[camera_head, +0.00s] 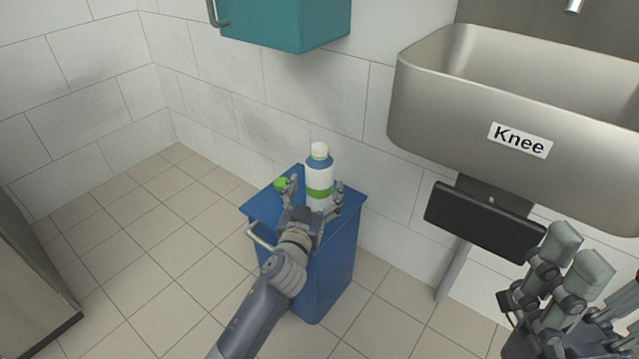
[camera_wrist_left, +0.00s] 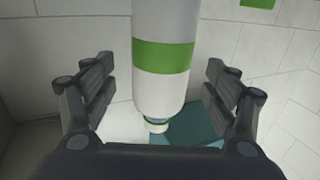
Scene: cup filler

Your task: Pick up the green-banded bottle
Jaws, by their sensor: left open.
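The green-banded bottle (camera_head: 319,172) is white with a white cap, a blue shoulder and a green band, and stands upright on the blue cabinet (camera_head: 263,204). My left gripper (camera_head: 314,192) is open, with one finger on each side of the lower bottle. In the left wrist view, the bottle (camera_wrist_left: 163,80) shows large between the two spread fingers (camera_wrist_left: 158,88), with a visible gap on each side. The bottle's base is partly hidden by the gripper in the head view. My right gripper (camera_head: 575,275) is at the lower right, partly cut off, away from the bottle.
A small green object (camera_head: 281,184) sits on the cabinet, close beside my left gripper's left finger. A tiled wall (camera_head: 265,125) stands behind. A teal wall box (camera_head: 290,25) hangs above. A steel sink (camera_head: 450,105) with a black knee panel (camera_head: 485,222) is on the right.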

